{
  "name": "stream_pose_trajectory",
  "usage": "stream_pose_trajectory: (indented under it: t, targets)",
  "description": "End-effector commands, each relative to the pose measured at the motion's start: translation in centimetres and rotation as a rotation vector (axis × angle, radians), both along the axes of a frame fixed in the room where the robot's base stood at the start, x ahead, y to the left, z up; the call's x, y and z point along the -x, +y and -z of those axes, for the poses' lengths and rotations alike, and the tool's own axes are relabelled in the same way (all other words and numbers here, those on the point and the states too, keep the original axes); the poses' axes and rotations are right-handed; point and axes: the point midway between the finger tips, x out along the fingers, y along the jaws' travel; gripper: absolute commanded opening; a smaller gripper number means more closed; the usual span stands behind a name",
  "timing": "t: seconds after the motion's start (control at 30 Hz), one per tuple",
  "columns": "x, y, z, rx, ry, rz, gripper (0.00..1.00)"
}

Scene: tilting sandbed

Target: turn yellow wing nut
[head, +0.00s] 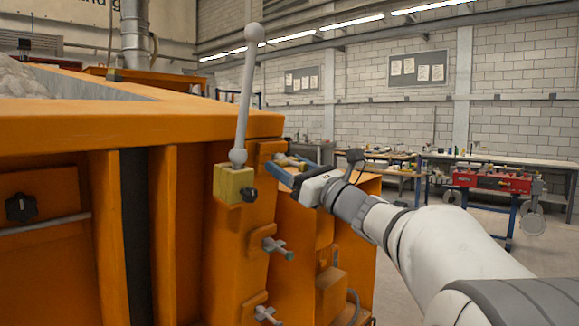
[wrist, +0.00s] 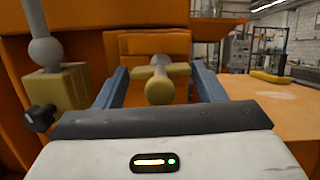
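The yellow wing nut (wrist: 159,91) sits on the orange sandbed frame in the wrist view, its round end facing me and its crossbar roughly level. My gripper (wrist: 160,72) is open, with one blue finger on each side of the wing nut and visible gaps to both. In the head view my gripper (head: 290,172) is at the orange frame's right side. The yellow wing nut (head: 288,161) shows only partly there, behind the blue fingers.
A grey ball-ended lever (head: 246,95) stands on a yellow block (head: 233,184) with a black knob, left of my gripper. Grey wing nuts (head: 278,247) stick out of the orange frame (head: 225,265) below. Workbenches with a red toolbox (head: 491,180) stand farther back at right.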

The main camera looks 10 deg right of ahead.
Motion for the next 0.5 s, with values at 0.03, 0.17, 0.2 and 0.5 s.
stream_pose_trajectory:
  t: [0.03,0.17,0.2,0.5]
  targets:
    - [0.02,-0.01,-0.09,0.000,-0.001,0.000,0.68]
    - [0.04,-0.03,-0.22,-0.001,-0.003,0.001,0.76]
    - [0.04,-0.03,-0.24,0.000,-0.005,0.002,0.76]
    - [0.85,-0.73,0.09,0.000,-0.005,0.005,0.76]
